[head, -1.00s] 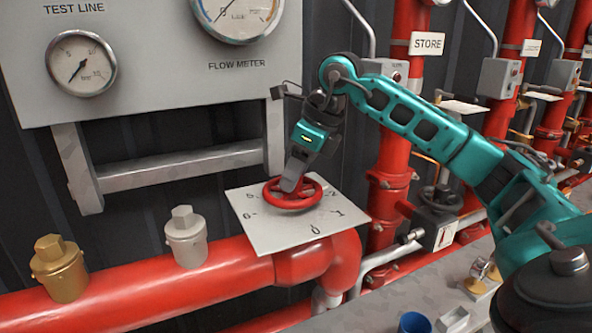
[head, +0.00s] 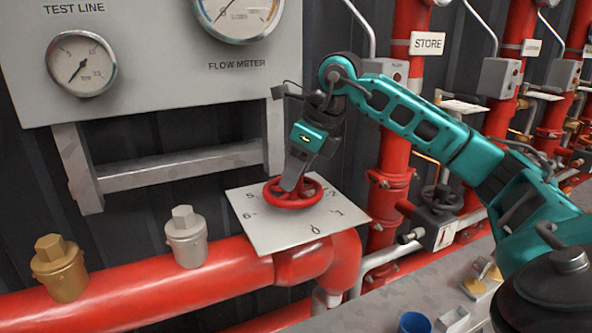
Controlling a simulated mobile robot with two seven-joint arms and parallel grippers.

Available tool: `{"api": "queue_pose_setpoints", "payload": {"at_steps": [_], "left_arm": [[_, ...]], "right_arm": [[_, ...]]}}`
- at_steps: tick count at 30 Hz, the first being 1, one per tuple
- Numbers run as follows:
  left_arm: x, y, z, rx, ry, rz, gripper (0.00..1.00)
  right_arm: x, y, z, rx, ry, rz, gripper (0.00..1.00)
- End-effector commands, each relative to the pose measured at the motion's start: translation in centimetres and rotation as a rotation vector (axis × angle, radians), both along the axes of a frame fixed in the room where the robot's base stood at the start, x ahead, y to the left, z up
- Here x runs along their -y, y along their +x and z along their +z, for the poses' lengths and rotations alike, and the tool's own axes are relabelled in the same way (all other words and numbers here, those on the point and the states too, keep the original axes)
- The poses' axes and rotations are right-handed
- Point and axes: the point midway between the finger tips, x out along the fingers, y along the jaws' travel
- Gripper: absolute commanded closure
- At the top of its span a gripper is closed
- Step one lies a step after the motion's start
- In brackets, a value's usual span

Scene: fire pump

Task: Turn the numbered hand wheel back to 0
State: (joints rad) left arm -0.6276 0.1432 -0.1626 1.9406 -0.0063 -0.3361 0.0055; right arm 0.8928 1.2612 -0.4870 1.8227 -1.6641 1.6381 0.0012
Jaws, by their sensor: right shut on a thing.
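The red hand wheel (head: 292,199) sits at the middle of a square pale plate (head: 268,235) marked with numbers, on top of the red pipe. The 0 mark is at the plate's near edge, 1 and 2 are to the right, and 5 and 6 are to the left. My right gripper (head: 290,184) comes down from above and is shut on the wheel, at its left middle part. Its fingers hide part of the wheel and the far marks. I cannot tell where any pointer on the wheel stands. My left gripper is not in view.
A panel with a test line gauge (head: 81,64) and a flow meter (head: 238,14) is behind. A grey capped fitting (head: 186,238) and a brass one (head: 60,268) stand on the pipe to the left. A blue cup (head: 413,322) is at the bottom right.

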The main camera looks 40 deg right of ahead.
Motion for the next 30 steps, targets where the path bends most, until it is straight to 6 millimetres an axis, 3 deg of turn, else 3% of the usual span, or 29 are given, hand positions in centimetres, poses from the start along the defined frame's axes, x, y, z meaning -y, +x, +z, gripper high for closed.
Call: {"api": "queue_pose_setpoints", "payload": {"at_steps": [16, 30], "left_arm": [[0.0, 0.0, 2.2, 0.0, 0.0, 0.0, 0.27], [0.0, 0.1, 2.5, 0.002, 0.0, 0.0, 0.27]], "right_arm": [[-0.4, 0.0, 0.3, 0.002, -0.001, -0.595, 0.98], [-0.4, 0.0, 0.2, 0.003, 0.001, -0.682, 0.98]]}}
